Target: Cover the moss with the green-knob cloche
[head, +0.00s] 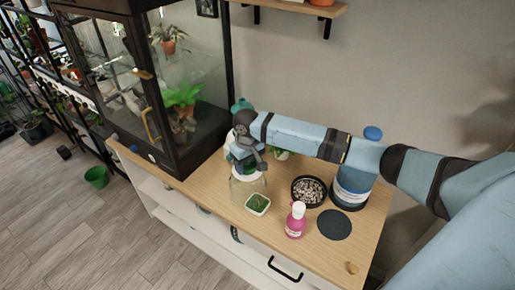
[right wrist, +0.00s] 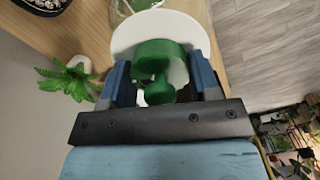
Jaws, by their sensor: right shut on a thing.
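My right gripper (head: 245,164) is shut on the green knob (right wrist: 158,55) of the cloche. The cloche has a white top (right wrist: 190,28) and a clear glass body (head: 236,188). It hangs or stands upright at the table's left part, beside the terrarium. The moss (head: 258,203) is a green patch in a small white square dish, at the cloche's lower right in the head view. I cannot tell whether the glass rim is over, touching or apart from the dish. The moss does not show in the right wrist view. My left gripper is not in view.
A black bowl of pebbles (head: 309,190), a pink bottle (head: 296,220), a dark round mat (head: 334,225) and a blue-labelled container (head: 353,185) stand to the right on the wooden table (head: 370,240). A small plant (right wrist: 72,80) stands behind. The glass terrarium (head: 190,125) blocks the left.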

